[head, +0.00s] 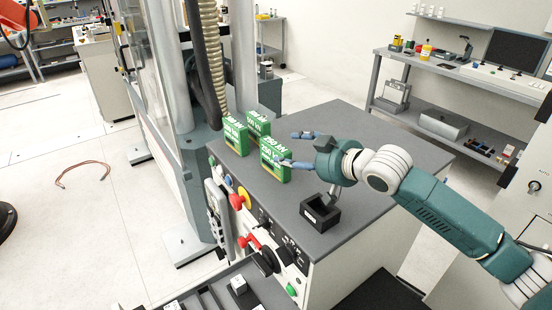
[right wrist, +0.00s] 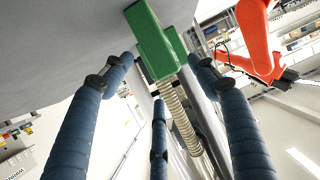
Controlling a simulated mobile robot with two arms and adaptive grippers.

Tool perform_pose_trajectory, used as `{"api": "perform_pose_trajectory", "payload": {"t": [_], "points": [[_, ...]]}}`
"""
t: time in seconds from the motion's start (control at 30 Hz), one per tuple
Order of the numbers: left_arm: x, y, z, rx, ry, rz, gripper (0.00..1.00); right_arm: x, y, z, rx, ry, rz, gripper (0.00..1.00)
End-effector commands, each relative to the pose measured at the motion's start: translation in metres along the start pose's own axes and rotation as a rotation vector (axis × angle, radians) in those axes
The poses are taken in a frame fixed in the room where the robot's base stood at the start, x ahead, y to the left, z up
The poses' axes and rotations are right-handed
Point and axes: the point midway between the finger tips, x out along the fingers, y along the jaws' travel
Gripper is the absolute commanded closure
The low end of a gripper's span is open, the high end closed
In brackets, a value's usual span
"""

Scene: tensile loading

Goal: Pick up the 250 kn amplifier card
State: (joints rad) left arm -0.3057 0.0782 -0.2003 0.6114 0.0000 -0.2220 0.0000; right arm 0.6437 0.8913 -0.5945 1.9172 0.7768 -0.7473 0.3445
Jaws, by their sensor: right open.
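Three green amplifier cards with white lettering stand upright on the grey bench top in the head view. The nearest right card (head: 275,166) appears to be marked 250; the others are a left card (head: 233,136) and a back card (head: 259,123). My right gripper (head: 289,148) is open and empty, its fingers pointing left at the nearest right card, one beside its right edge. In the right wrist view a green card (right wrist: 151,40) lies ahead beyond the spread blue fingers (right wrist: 160,75), with another green card partly hidden behind it. My left gripper is out of view.
An open black box (head: 320,213) sits on the bench top (head: 345,135) below my right wrist. The testing machine's column and ribbed hose (head: 211,50) rise behind the cards. Knobs and a red button (head: 240,199) line the bench's front. The bench's right rear is clear.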

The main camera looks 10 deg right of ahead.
Motion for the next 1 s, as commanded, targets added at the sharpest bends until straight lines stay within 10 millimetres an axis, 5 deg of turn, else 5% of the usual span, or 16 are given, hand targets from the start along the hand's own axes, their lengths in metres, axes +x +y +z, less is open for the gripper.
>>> {"api": "perform_pose_trajectory", "payload": {"t": [0.6,0.9,1.0], "points": [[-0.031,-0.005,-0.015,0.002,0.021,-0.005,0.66,0.071,0.001,-0.008,0.001,-0.001,0.000,0.41],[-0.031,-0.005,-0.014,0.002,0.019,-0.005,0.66,0.077,0.001,-0.006,-0.002,0.000,0.001,0.41],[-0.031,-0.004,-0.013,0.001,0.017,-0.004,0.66,0.077,0.001,-0.006,-0.001,0.000,0.001,0.59]]}}
